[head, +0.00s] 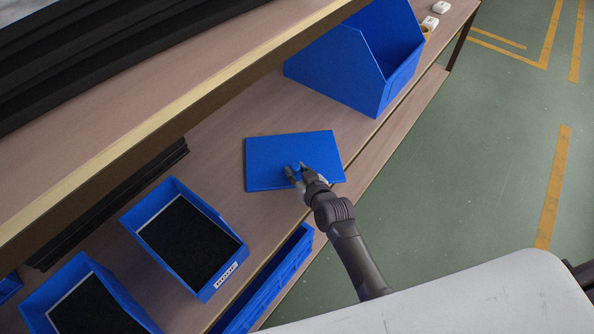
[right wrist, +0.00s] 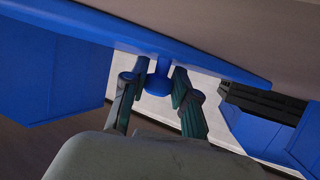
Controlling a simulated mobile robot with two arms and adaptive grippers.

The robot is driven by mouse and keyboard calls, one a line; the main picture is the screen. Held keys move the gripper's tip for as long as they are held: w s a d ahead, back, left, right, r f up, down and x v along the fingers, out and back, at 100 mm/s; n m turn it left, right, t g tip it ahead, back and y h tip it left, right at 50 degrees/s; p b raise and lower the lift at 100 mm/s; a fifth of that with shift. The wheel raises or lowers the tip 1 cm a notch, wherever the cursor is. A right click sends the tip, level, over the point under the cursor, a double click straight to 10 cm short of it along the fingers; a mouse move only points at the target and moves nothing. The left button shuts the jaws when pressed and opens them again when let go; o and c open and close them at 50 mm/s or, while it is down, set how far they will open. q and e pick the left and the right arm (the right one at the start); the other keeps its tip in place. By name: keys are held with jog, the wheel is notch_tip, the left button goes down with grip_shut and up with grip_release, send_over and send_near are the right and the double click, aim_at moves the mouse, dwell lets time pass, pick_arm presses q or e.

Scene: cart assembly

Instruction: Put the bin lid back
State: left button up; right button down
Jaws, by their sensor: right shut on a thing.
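The bin lid (head: 275,158) is a flat blue panel over the middle of the wooden shelf in the head view. I cannot tell whether it rests on the shelf or is slightly raised. My right gripper (head: 297,172) reaches its near side and is shut on its small blue knob. In the right wrist view the knob (right wrist: 157,82) is between the two fingers (right wrist: 155,90), with the lid (right wrist: 205,62) beyond it. A large blue bin (head: 335,70) with an open front and slanted side stands to the upper right of the lid. My left gripper is not in view.
Blue bins with dark contents, one labelled (head: 227,275), stand at lower left. A long blue crate (head: 275,279) lies below the lid. An upper shelf edge (head: 150,127) overhangs at left. Small white objects (head: 430,22) lie beyond the large bin. Bare shelf separates lid and bin.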

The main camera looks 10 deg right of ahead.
jog(key=c, duration=0.9)
grip_release()
jog(key=shift+r, duration=0.15)
jog(key=p+v, duration=0.1)
jog(key=v, duration=1.1)
